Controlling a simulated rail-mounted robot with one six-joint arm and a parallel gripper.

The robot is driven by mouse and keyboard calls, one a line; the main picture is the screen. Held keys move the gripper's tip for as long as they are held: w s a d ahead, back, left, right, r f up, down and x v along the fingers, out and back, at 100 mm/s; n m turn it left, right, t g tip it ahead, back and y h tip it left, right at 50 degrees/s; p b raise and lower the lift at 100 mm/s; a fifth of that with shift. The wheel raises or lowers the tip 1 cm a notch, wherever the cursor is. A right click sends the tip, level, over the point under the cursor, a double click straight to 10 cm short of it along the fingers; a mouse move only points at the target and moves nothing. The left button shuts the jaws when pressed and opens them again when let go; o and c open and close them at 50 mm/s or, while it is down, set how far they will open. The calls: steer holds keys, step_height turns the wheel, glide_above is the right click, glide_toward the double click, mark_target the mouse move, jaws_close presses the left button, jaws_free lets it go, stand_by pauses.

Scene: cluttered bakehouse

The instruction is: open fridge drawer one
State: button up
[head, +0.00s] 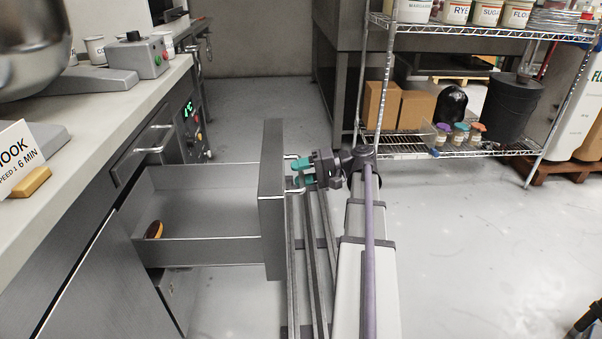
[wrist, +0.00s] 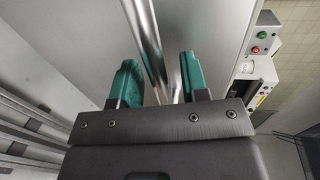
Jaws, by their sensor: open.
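A steel drawer (head: 205,238) is pulled far out of the counter on the left, its tall front panel (head: 271,205) facing my arm. Its bar handle (head: 293,191) is on the outer side of that panel, and the bar also shows in the wrist view (wrist: 147,40). My gripper (head: 299,172) is at the handle, with its teal fingers open. In the wrist view my gripper (wrist: 158,75) has one finger on each side of the bar. Whether a finger touches the bar is unclear. No drawer number is readable.
A small brown-and-yellow object (head: 154,230) lies in the open drawer. A shut drawer with its own handle (head: 155,139) is beside a green display (head: 188,109). A wire shelf (head: 400,145) with boxes and tubs stands at the back right.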

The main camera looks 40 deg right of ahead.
steer(key=p+v, duration=0.1)
steer(key=v, duration=0.6)
steer(key=shift+s+d, duration=0.2)
